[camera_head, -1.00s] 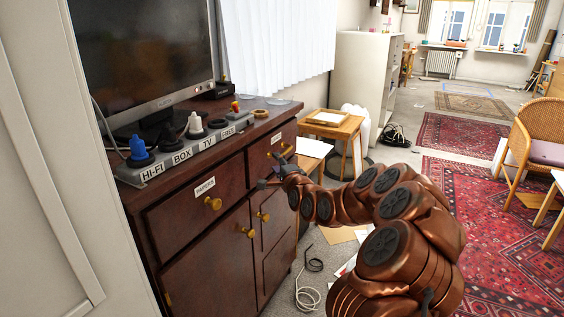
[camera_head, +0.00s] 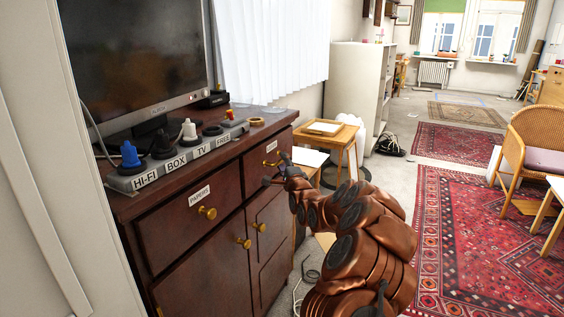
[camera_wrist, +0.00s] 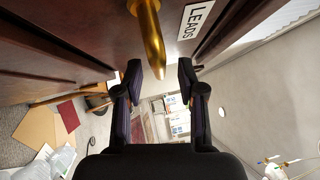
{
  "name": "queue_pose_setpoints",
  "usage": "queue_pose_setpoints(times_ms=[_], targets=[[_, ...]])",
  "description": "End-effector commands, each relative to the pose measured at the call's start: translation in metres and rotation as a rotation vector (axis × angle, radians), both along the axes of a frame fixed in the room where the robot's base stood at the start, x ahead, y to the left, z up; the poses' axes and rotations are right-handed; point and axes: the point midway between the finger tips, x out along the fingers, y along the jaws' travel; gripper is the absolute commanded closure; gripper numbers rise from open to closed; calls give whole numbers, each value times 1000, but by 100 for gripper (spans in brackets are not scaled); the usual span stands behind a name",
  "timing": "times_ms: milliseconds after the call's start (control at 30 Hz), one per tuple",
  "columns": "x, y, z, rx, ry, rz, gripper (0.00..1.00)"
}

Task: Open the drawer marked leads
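The drawer marked leads (camera_head: 257,167) is the upper right drawer of the dark red-brown cabinet, and it looks shut. Its label (camera_wrist: 195,20) reads "LEADS" in the wrist view; in the head view the label (camera_head: 271,146) is too small to read. A brass knob (camera_wrist: 148,36) on the drawer points between my fingers in the wrist view. My gripper (camera_wrist: 159,70) is open, with one finger on each side of the knob's end and gaps visible. In the head view my gripper (camera_head: 276,171) is at the drawer front and partly hides the knob.
A drawer marked papers (camera_head: 190,218) and cupboard doors with brass knobs are beside and below. A power strip (camera_head: 180,160) and a television (camera_head: 135,60) stand on top. A small wooden table (camera_head: 335,133) is close on the right. Cables lie on the floor.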

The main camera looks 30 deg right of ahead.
Motion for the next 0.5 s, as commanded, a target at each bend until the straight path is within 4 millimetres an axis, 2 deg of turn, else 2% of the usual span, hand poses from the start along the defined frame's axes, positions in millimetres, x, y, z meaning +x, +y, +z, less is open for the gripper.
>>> queue_pose_setpoints(times_ms=[200, 500], targets=[[14, -4, 1, -1, 2, -2, 61], [19, -5, 1, 2, 3, 0, 61]])
